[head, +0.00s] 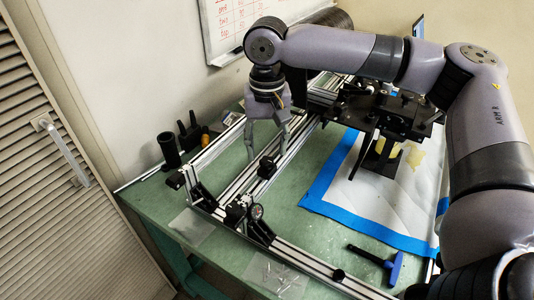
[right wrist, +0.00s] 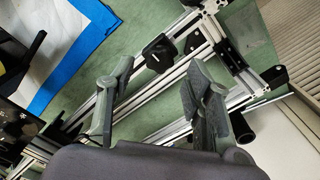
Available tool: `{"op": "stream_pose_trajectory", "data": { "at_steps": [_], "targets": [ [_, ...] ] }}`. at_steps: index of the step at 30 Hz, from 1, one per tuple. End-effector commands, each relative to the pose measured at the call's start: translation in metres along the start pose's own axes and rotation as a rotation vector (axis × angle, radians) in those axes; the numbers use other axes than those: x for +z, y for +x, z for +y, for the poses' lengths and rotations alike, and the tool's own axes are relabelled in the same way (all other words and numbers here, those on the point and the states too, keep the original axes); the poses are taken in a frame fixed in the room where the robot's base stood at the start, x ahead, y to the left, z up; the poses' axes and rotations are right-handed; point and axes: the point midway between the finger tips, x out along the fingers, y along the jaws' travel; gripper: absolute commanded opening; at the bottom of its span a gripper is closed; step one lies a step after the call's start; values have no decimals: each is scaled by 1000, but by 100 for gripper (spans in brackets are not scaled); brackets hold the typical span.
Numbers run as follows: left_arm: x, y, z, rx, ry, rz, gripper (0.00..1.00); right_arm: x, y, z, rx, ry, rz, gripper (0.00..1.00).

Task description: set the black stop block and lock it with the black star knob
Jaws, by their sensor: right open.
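A black stop block with a black star knob on top (head: 267,167) sits on the middle aluminium rail in the head view. In the right wrist view the dark lobed star knob (right wrist: 158,52) shows on the rail, hiding much of the block. My right gripper (head: 267,146) hangs above the rail, pointing down, just behind the block in the head view. In the right wrist view its two fingers (right wrist: 160,72) are spread, with nothing between them, and the knob lies just beyond the tips. I cannot tell how tight the knob is. My left gripper is not in view.
Black brackets (head: 240,210) stand at the rail corner.

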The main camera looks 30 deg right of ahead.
Motion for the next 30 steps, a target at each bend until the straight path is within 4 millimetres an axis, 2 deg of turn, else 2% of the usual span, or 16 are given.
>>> {"op": "stream_pose_trajectory", "data": {
  "at_steps": [3,6,17,30],
  "targets": [
    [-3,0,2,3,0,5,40,0,17,0,1,0,-2,47],
    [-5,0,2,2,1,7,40,0,26,0,0,0,-1,47],
    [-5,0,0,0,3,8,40,0,31,0,0,0,0,47],
    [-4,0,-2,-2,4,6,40,0,31,0,0,0,0,18]
  ]
}}
